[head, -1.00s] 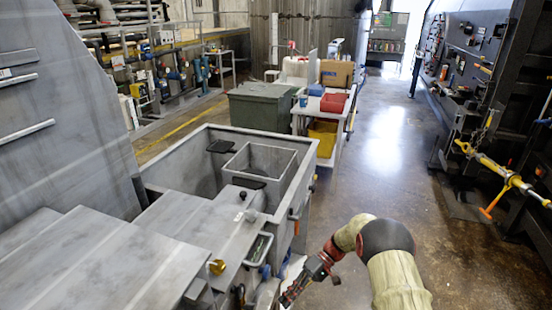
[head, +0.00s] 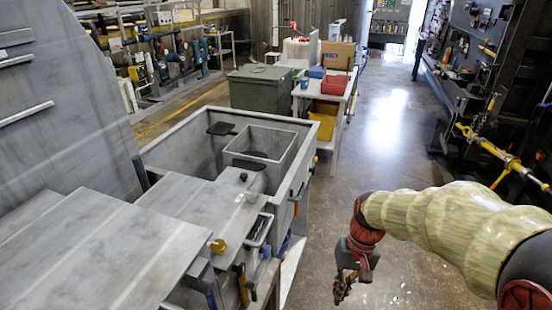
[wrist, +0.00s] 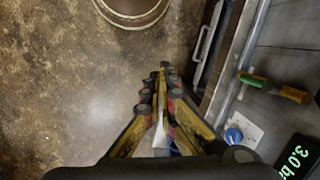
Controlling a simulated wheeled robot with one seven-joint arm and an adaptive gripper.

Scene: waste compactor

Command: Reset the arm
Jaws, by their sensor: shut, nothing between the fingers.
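My arm (head: 440,215) reaches in from the right in the head view, covered in a pale yellow sleeve with dark and red joints. My gripper (head: 340,292) hangs down at its end, over the floor to the right of the grey compactor. In the wrist view my gripper (wrist: 161,72) has its yellow and black fingers together at the tips, with nothing held. It points at the brown floor, close to the compactor's side on the right.
The grey compactor (head: 180,155) with an open bin inside stands left of my gripper. Behind it are a green bin (head: 262,88) and a cart (head: 338,100) with red and yellow containers. Dark machinery with a yellow pipe (head: 490,148) lines the right. The floor (head: 385,150) between is clear.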

